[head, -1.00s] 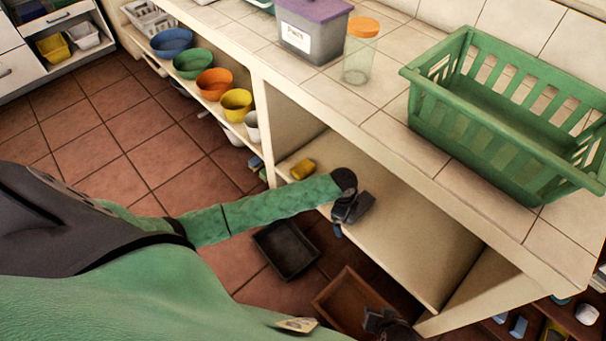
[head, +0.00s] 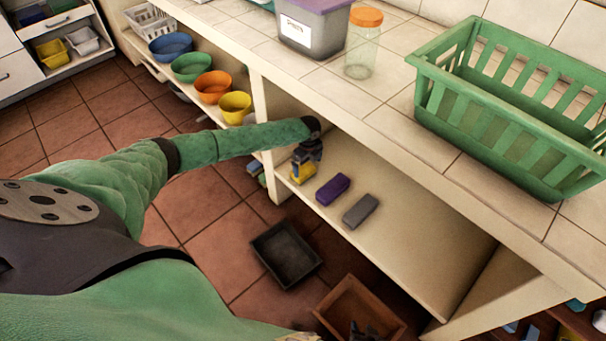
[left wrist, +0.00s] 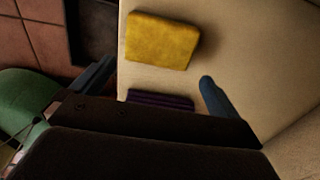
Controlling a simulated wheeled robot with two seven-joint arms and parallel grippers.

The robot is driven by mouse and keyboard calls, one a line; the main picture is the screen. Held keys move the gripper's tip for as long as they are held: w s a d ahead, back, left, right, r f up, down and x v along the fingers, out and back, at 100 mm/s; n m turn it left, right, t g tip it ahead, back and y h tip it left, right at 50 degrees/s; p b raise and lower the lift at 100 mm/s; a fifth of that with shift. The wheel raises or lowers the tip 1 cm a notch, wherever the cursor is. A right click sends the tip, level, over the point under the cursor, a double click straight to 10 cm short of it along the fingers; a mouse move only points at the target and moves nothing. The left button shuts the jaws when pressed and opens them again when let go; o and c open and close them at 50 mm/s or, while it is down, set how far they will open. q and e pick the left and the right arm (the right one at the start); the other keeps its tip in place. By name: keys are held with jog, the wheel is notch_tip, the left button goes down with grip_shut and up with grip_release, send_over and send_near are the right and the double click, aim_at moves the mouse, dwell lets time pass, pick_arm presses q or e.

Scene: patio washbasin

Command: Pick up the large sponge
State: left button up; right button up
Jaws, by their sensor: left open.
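A yellow sponge (left wrist: 162,40), wide and blocky, lies on the shelf under the counter. It looks the largest of the blocks there; in the head view my left gripper partly covers it (head: 296,173). A purple block (head: 332,189) and a grey block (head: 361,211) lie to its right on the shelf. My left gripper (head: 303,158) is open and empty, over the yellow sponge in the head view. In the left wrist view the yellow sponge lies beyond the fingertips (left wrist: 158,77), and the purple block (left wrist: 160,101) shows between the fingers. My right gripper (head: 365,331) is partly cut off at the bottom edge.
The countertop (head: 400,137) overhangs the shelf (head: 410,255), and an upright panel (head: 262,105) bounds it on the left. A black tray (head: 286,254) and a brown wooden box (head: 358,308) are below the shelf's front edge. The shelf's right part is clear.

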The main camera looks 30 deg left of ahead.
aim_at(306, 172)
pick_arm(q)
jog(key=shift+s+a+f, duration=0.1)
jog(key=shift+a+f, duration=0.05)
jog(key=shift+f, duration=1.35)
jog(key=shift+s+a+f, duration=0.1)
jog(key=shift+f, duration=1.4)
jog(key=shift+c, duration=0.4)
jog(key=c, duration=0.7)
